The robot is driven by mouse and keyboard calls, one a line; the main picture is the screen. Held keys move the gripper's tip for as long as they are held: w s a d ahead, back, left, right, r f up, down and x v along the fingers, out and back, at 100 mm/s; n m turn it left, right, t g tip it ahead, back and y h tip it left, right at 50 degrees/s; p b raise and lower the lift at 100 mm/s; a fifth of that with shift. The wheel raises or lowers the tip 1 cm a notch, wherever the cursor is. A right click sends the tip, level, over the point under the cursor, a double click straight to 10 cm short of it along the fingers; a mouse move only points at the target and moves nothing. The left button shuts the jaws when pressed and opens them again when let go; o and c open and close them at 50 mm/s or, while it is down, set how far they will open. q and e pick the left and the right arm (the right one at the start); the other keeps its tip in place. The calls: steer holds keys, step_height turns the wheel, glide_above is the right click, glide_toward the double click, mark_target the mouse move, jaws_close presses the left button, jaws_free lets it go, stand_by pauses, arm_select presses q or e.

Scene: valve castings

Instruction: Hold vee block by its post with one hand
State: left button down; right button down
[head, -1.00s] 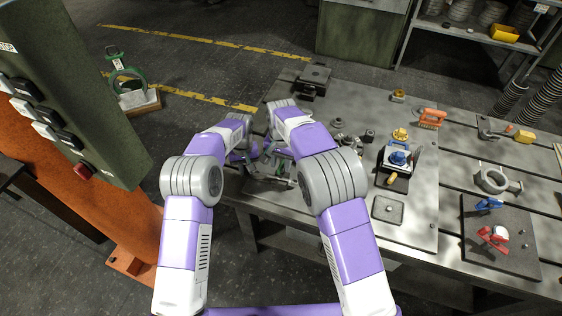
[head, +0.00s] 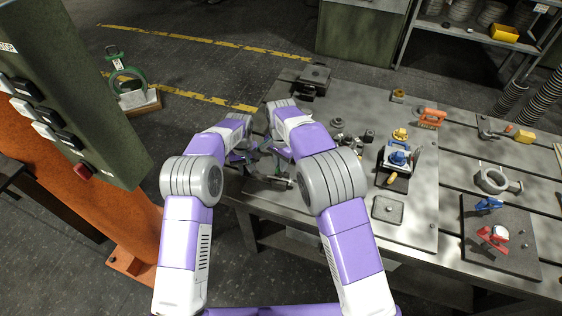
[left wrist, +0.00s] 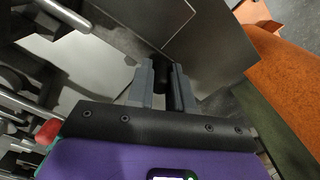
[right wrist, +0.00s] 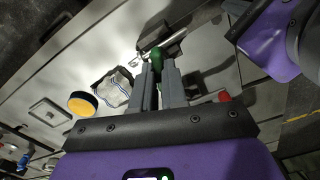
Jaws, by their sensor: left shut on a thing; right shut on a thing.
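My left gripper (left wrist: 163,88) is shut on a dark upright piece (left wrist: 162,70), which looks like the vee block's post; the block's body is not clear. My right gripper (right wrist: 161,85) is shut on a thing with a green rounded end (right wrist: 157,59). A bright metal rod (right wrist: 175,40) lies just beyond that end. In the head view both grippers are close together over the table's left front corner. There my forearms and loose metal parts (head: 272,181) largely hide the fingertips and what they hold.
The steel table (head: 330,205) also carries a blue-and-yellow fixture (head: 398,158), a square tray (head: 388,208), an orange-handled tool (head: 431,117) and a dark plate with red and blue clamps (head: 510,262). A green control cabinet (head: 75,90) stands left.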

arm_select(q)
steer(key=shift+r, duration=0.1)
arm_select(e)
steer(key=shift+m, duration=0.7)
steer(key=c, duration=1.2)
jaws_free()
steer(key=shift+o, duration=0.2)
steer(key=shift+r, duration=0.15)
step_height(320, 180, up, 12)
arm_select(q)
steer(key=c, duration=0.9)
jaws_free()
steer(key=shift+c, duration=0.2)
